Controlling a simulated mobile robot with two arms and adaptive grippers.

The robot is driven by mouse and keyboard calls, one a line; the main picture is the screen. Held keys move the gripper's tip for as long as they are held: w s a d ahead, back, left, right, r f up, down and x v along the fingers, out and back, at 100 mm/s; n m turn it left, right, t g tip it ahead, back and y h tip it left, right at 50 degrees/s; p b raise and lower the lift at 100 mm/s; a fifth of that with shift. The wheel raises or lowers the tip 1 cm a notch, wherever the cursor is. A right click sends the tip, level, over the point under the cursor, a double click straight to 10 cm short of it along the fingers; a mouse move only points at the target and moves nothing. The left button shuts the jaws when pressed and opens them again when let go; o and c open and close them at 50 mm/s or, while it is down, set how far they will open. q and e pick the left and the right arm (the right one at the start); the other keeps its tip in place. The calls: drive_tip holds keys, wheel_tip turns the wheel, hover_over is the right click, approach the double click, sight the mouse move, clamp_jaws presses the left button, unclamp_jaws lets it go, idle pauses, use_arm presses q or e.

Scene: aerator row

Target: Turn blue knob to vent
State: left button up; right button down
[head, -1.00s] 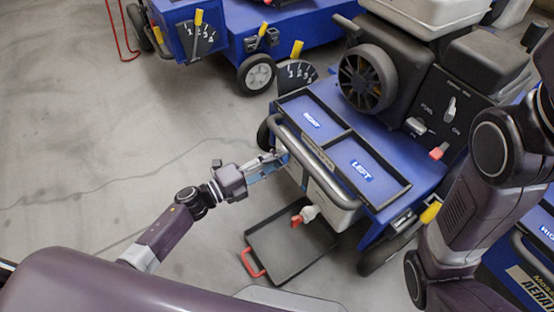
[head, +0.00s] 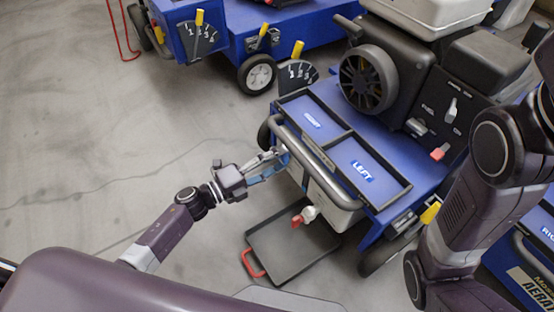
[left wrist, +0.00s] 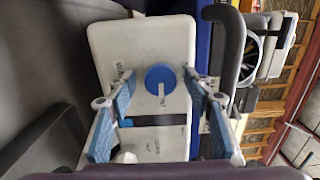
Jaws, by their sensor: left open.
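The round blue knob (left wrist: 160,80) with a white pointer is on a white tank (left wrist: 112,44) in the left wrist view. The pointer stands about vertical in that picture. Small labels sit around the knob, too small to read surely. My left gripper (left wrist: 160,88) is open, its blue-padded fingers on either side of the knob with visible gaps. In the head view my left gripper (head: 280,162) reaches the near end of the blue cart (head: 425,178), and I cannot surely make out the knob there. My right gripper is out of view.
A grey handlebar (head: 312,160) runs along the cart's end, close above my left gripper. A red-handled valve (head: 305,215) sits over a black tray (head: 290,250) on the floor. Another blue cart (head: 240,45) stands behind. Open floor lies to the left.

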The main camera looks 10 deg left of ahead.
use_arm(q)
drive_tip(key=v, duration=1.2)
drive_tip(key=shift+d+r, duration=0.1)
drive_tip(key=shift+r, duration=0.05)
